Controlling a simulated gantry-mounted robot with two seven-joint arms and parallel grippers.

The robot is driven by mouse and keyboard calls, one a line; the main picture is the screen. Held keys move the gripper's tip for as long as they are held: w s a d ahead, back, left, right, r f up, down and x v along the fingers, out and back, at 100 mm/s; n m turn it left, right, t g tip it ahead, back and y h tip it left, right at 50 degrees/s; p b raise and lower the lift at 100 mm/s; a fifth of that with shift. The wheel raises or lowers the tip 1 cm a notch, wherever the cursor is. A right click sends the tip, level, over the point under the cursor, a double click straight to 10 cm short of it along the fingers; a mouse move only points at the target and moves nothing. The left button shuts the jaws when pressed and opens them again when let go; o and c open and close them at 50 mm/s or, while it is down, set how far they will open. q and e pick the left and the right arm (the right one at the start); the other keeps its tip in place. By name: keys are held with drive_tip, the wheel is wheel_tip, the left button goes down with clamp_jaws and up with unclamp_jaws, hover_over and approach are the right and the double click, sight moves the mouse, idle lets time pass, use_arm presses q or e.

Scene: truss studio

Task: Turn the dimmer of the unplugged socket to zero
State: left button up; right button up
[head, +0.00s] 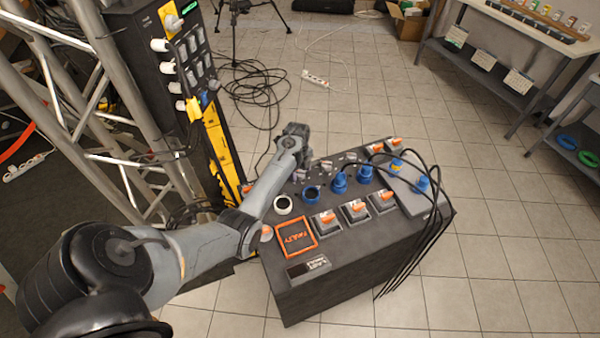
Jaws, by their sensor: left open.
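A dark box-shaped panel (350,262) carries a row of blue sockets. The left blue socket (311,194) is open, with no plug in it. The middle socket (340,183) and the right socket (365,175) hold blue plugs with black cables. In front of the row are three dimmers with orange knobs: left (327,217), middle (355,208) and right (383,197). The left dimmer is nearest the open socket; its exact setting is too small to read. My left gripper (304,160) is open above the panel's back left, partly hidden by its wrist, apart from the dimmers. My right gripper is out of view.
A white ring (283,205) and an orange frame marked "FAULTY" (296,236) lie left of the dimmers. Black cables hang over the panel's right side. A tall dark rack (185,65) and metal truss stand left.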

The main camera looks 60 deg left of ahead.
use_arm(q)
drive_tip(key=shift+f, duration=0.35)
drive_tip(key=c, duration=1.1)
drive_tip(key=shift+o, duration=0.2)
drive_tip(key=shift+r, duration=0.1)
